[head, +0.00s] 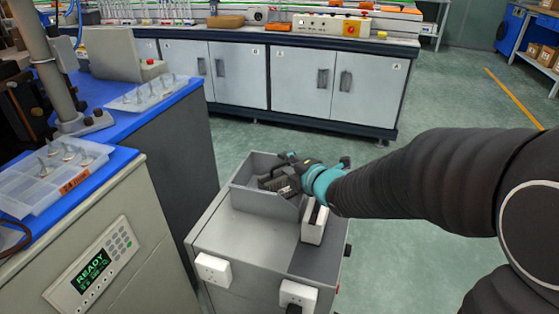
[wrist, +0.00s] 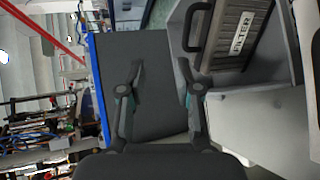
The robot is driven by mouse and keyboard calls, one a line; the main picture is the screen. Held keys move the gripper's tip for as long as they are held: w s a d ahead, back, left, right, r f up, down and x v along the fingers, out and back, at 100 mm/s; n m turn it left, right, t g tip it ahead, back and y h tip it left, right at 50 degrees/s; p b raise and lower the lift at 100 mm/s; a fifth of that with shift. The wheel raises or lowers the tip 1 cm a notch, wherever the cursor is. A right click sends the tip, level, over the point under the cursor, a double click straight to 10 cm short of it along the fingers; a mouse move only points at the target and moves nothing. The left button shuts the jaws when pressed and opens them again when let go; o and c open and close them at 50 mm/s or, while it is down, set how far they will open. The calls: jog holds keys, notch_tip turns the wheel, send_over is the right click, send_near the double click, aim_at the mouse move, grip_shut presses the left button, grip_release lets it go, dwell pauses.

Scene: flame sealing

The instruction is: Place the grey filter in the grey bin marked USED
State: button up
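The grey filter (wrist: 238,35), with a black handle and a "FILTER" label, shows at the upper right of the wrist view. In the head view the filter (head: 270,184) lies inside the open grey bin (head: 262,206) on the cart, partly hidden by my gripper. The bin's walls also show in the wrist view (wrist: 285,42). No USED mark can be read. My gripper (head: 291,161) is over the bin. In the wrist view my gripper (wrist: 159,78) is open and empty, with its fingers spread beside the filter and not around it.
A small pale holder (head: 313,231) stands on the cart top (head: 246,229) beside the bin. White sockets (head: 213,268) are on the cart's side. A blue-topped bench (head: 140,118) with clear trays stands at left. Cabinets (head: 240,77) stand behind, with open floor between.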

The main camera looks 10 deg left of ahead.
jog(key=shift+v, duration=1.05)
jog(key=s+d+r+m+h, duration=0.2)
jog(key=s+d+m+h, duration=0.15)
jog(key=d+m, duration=0.45)
jog(key=s+d+r+m+h, duration=0.15)
jog(key=d+m+h, duration=0.3)
jog(key=d, duration=0.45)
jog(key=s+d+f+m+g, duration=0.1)
jog(key=s+d+m+g, duration=0.1)
jog(key=s+m, duration=0.5)
jog(key=s+d+f+m+g+h, duration=0.1)
jog(key=s+d+m+g, duration=0.2)
jog(key=s+m, duration=0.4)
jog(key=s+d, duration=0.1)
jog(key=s, duration=0.5)
jog(key=shift+s+d+m, duration=0.3)
jog(key=shift+d+m, duration=0.05)
jog(key=shift+d, duration=0.05)
